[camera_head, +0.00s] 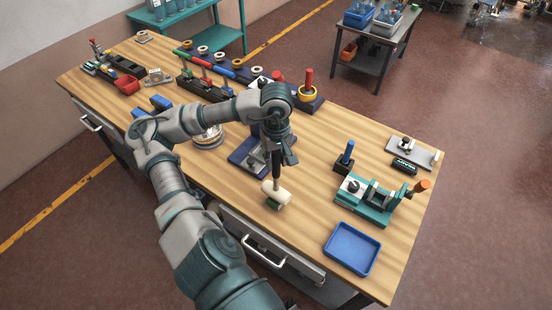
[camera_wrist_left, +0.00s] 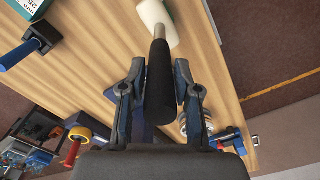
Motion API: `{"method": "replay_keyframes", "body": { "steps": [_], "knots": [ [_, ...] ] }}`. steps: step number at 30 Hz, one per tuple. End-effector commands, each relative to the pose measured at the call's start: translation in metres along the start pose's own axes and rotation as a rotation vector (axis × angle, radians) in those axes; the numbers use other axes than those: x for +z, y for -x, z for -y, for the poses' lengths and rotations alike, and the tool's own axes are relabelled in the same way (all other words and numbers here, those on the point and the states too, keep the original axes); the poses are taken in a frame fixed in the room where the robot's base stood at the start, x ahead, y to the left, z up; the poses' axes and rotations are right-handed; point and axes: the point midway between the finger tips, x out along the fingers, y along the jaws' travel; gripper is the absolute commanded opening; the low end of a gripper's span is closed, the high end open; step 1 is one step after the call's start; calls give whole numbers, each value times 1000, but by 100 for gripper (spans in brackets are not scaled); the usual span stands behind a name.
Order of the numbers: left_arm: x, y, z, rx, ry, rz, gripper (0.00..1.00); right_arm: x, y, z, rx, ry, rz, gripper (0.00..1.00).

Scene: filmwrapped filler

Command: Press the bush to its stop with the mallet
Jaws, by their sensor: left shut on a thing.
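My left gripper (camera_head: 278,158) is shut on the dark handle of a mallet (camera_head: 276,194). The mallet hangs head down, its cream head low near the table's front edge; whether it touches the wood I cannot tell. In the left wrist view the black handle (camera_wrist_left: 158,85) lies between both fingers and the cream head (camera_wrist_left: 158,22) is beyond them. A teal fixture (camera_head: 372,210) with an orange handle stands to the right of the mallet, apart from it. I cannot make out for sure which part is the bush. My right gripper is not in view.
On the wooden bench, a blue tray (camera_head: 352,248) lies at the front right. A blue-topped peg (camera_head: 346,156) stands in a dark block behind the fixture. A dark blue stand (camera_head: 245,155) is behind my gripper. Bare wood lies between mallet and fixture.

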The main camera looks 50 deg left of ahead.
Motion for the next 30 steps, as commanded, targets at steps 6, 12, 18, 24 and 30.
{"method": "replay_keyframes", "body": {
  "steps": [6,12,18,24,30],
  "knots": [
    [0,-1,0,1,0,-1,0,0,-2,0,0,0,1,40],
    [0,-3,0,1,0,0,0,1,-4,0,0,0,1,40],
    [0,-6,0,-1,0,2,0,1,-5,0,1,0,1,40],
    [0,-8,0,-2,-1,4,0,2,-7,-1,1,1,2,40],
    [0,-10,0,-4,-2,5,0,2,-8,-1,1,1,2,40]
  ]
}}
